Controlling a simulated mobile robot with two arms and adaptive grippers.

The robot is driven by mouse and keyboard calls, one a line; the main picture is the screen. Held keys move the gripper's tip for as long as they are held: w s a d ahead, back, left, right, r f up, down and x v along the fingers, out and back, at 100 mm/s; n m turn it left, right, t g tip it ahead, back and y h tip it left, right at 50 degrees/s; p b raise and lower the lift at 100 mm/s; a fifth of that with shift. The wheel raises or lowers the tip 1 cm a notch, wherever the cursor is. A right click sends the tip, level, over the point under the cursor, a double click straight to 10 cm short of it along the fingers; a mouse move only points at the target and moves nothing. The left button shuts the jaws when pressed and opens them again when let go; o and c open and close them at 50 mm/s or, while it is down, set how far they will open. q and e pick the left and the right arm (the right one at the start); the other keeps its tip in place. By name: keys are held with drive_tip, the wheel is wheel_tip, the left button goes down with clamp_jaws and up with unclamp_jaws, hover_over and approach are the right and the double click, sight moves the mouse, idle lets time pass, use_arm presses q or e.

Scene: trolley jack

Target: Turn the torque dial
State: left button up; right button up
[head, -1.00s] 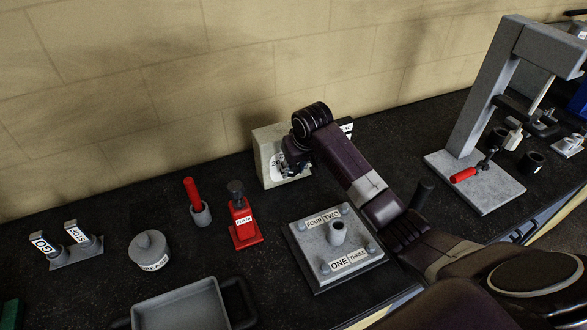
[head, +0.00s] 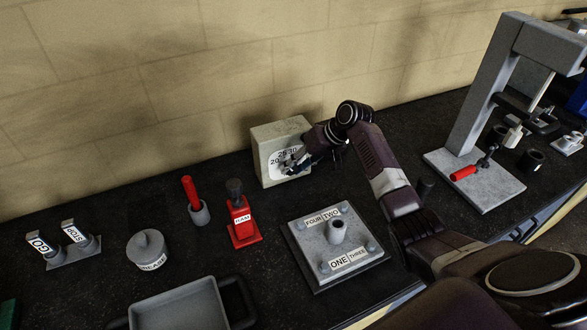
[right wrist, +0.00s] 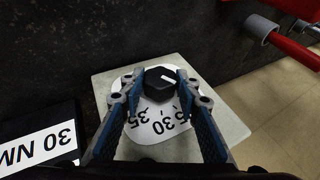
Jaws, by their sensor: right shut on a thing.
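The torque dial is a black knob (right wrist: 158,84) with a white pointer mark, on a round white face (right wrist: 162,128) printed 25, 30 and 35. In the right wrist view the mark lies at the knob's right part, away from the printed 30. The dial sits on the front of a pale box (head: 262,150) against the wall. My right gripper (head: 297,163) reaches it from the right and is shut on the knob, one finger on each side. In the head view the gripper covers the knob and part of the face. My left gripper is not in view.
A card reading 30 NM (right wrist: 45,145) stands beside the box. A red jack labelled RAM (head: 242,225), a red-handled cup (head: 200,212) and a grey plate with numbered bolts (head: 310,243) stand in front. A grey press frame (head: 478,110) stands at right.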

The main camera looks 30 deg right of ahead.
drive_tip(key=shift+d+f+y+b, duration=0.2)
drive_tip(key=shift+f+y+b, duration=0.05)
drive_tip(key=shift+y+b, duration=0.15)
drive_tip(key=y+b, duration=0.2)
drive_tip(key=b, duration=0.2)
drive_tip(key=m+t+y+b, duration=0.1)
drive_tip(key=y+b, duration=0.2)
drive_tip(key=b, duration=0.1)
drive_tip(key=f+m+y+b, duration=0.1)
drive_tip(key=y+b, duration=0.1)
drive_tip(key=b, duration=0.2)
drive_tip(key=shift+d+t+y, duration=0.25)
drive_tip(key=shift+t+y, duration=0.05)
drive_tip(key=shift+t, duration=0.1)
drive_tip(key=shift+r+m+y+b, duration=0.3)
drive_tip(key=shift+y+b, duration=0.3)
drive_tip(key=shift+b, duration=0.35)
drive_tip(key=o, duration=1.2)
drive_tip(key=shift+c, duration=0.2)
